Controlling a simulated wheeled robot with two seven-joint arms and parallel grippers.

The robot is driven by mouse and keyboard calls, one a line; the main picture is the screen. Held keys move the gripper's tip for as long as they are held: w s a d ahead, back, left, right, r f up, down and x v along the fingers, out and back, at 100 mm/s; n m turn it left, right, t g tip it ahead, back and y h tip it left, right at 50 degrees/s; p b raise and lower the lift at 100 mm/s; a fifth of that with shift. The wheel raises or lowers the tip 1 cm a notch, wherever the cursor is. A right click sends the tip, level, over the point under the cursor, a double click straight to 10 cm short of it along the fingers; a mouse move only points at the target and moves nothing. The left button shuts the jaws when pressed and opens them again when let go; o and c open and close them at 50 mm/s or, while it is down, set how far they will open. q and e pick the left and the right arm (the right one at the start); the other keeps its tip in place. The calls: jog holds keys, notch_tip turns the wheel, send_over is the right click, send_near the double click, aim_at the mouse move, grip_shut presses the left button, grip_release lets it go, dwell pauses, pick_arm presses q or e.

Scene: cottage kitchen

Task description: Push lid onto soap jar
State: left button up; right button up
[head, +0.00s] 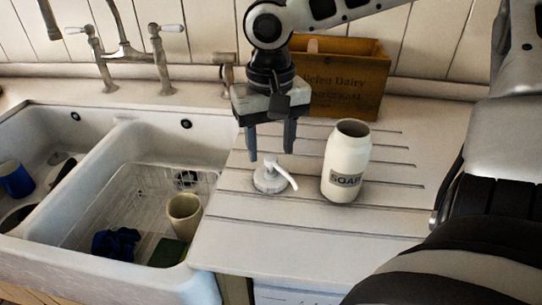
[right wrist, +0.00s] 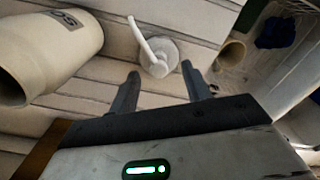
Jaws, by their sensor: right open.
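The soap jar (head: 346,160) is cream with a "SOAP" label and an open top. It stands upright on the grooved drainboard, and part of it shows in the right wrist view (right wrist: 45,55). My right gripper (head: 271,153) is open and points down just above and behind the lid. Its fingers (right wrist: 160,92) are empty and do not touch the lid. My left gripper is not in view.
A wooden crate (head: 345,84) stands behind the jar against the wall. A double white sink (head: 140,142) with taps lies to the left, holding a wire rack, a beige cup (head: 184,214), a dark cloth (head: 116,243) and a blue mug (head: 15,179). The front drainboard is clear.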

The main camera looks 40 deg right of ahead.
aim_at(271, 157)
jog(key=f, duration=0.5)
jog(key=shift+w+d+f, duration=0.15)
jog(key=shift+w+d, duration=0.1)
grip_shut()
